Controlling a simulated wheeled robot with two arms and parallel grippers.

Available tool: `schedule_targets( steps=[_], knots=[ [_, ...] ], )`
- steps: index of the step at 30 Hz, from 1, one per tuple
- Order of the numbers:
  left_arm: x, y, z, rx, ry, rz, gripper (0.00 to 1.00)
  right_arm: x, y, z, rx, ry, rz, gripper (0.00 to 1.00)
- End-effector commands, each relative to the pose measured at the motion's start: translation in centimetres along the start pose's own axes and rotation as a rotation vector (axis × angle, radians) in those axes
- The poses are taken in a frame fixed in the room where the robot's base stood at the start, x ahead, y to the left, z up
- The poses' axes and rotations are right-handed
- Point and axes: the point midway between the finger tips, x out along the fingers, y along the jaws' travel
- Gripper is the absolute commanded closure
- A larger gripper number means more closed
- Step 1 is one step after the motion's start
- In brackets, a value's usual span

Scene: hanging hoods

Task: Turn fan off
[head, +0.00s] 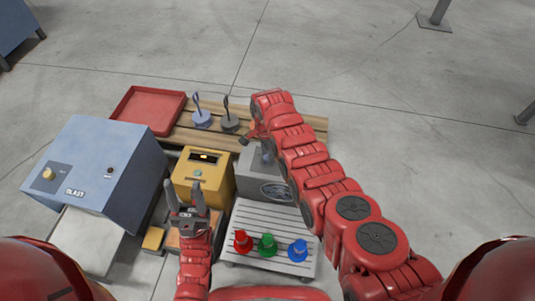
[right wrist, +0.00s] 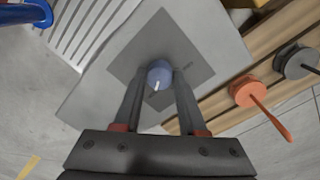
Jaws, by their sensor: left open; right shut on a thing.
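The grey fan box (head: 255,187) with a dark fan emblem on its front stands right of centre in the head view, partly covered by my right arm. In the right wrist view its grey top (right wrist: 205,40) carries a dark square plate and a round blue knob (right wrist: 160,70) with a white pointer line. My right gripper (right wrist: 159,82) is shut on the blue knob, one finger on each side. In the head view its fingertips are hard to make out beside the arm. My left gripper (head: 185,192) is open and empty, in front of the yellow box (head: 216,184).
A blue "BLAST" box (head: 95,165) stands at left. A red tray (head: 148,109) and peg discs (head: 202,119) sit on wooden slats behind. Red, green and blue knobs (head: 297,250) stand on a slatted white panel in front. An orange disc (right wrist: 247,92) lies near the right gripper.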

Motion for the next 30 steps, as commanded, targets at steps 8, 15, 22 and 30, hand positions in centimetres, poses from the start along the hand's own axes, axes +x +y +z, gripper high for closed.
schedule_targets(
  steps=[8,15,22,30],
  knots=[
    [0.1,0.0,0.0,0.0,-0.001,-0.001,0.5,-0.1,0.0,0.0,-0.023,0.001,0.0,1.0],
    [0.6,0.0,0.0,-0.003,-0.006,-0.007,0.5,-0.2,0.1,0.0,-0.138,0.007,0.003,1.0],
    [1.3,-0.1,0.1,-0.006,-0.014,-0.017,0.5,-0.3,0.0,-0.1,-0.333,0.018,0.0,1.0],
    [1.9,-0.1,0.1,-0.009,-0.022,-0.03,0.5,-0.2,0.1,0.0,-0.592,0.03,0.003,1.0]
  ],
)
